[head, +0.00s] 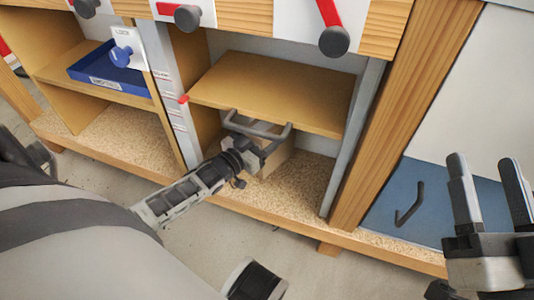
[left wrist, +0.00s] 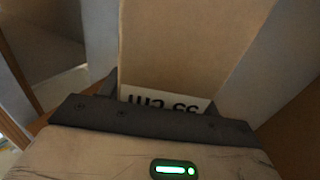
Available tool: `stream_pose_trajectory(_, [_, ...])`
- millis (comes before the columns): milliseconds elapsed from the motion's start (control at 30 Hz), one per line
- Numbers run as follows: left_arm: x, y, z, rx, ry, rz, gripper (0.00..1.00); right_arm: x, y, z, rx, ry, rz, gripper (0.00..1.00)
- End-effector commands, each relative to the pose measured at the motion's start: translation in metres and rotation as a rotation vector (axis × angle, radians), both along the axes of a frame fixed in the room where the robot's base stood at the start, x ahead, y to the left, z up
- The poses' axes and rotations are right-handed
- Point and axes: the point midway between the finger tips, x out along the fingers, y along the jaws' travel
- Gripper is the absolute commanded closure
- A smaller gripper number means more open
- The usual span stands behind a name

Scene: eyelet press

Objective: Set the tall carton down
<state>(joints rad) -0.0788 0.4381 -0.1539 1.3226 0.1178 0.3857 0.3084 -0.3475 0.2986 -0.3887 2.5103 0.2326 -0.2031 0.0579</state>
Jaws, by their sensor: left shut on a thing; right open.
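The tall carton (head: 279,158) is plain brown cardboard and sits in the lower middle compartment, under the tan shelf. My left gripper (head: 260,136) is shut on it and hides much of it in the head view. In the left wrist view the carton (left wrist: 190,45) fills the middle, with a white label (left wrist: 165,101) reading upside down, partly covered by the gripper. I cannot tell whether its bottom touches the chipboard floor. My right gripper (head: 486,168) is open and empty at the right, in front of the blue and white panel.
The tan shelf (head: 270,88) lies close above my left gripper. A grey upright (head: 356,135) bounds the compartment at right. Chipboard floor (head: 312,178) is bare beside the carton. A blue tray (head: 108,72) is on the left shelf. A dark hook (head: 411,204) is on the blue panel.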

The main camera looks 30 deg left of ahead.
Motion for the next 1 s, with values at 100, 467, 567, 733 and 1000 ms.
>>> stream_pose_trajectory(100, [0.001, 0.0, -0.008, -0.001, -0.006, -0.001, 0.72, 0.0, 0.0, 0.008, -0.02, -0.085, -0.007, 0.43])
stream_pose_trajectory(467, [0.001, -0.001, -0.046, 0.0, -0.006, -0.001, 0.72, -0.016, 0.002, 0.05, -0.106, -0.493, -0.035, 0.43])
stream_pose_trajectory(567, [0.001, -0.001, -0.045, 0.0, -0.006, -0.002, 0.72, -0.017, 0.002, 0.052, -0.107, -0.499, -0.036, 0.43])
stream_pose_trajectory(733, [0.001, -0.001, -0.045, -0.001, -0.006, -0.001, 0.72, -0.017, 0.002, 0.052, -0.106, -0.496, -0.036, 0.43])
stream_pose_trajectory(1000, [0.0, -0.001, -0.049, 0.0, -0.001, -0.001, 0.17, -0.017, 0.002, 0.051, -0.107, -0.498, -0.035, 0.43])
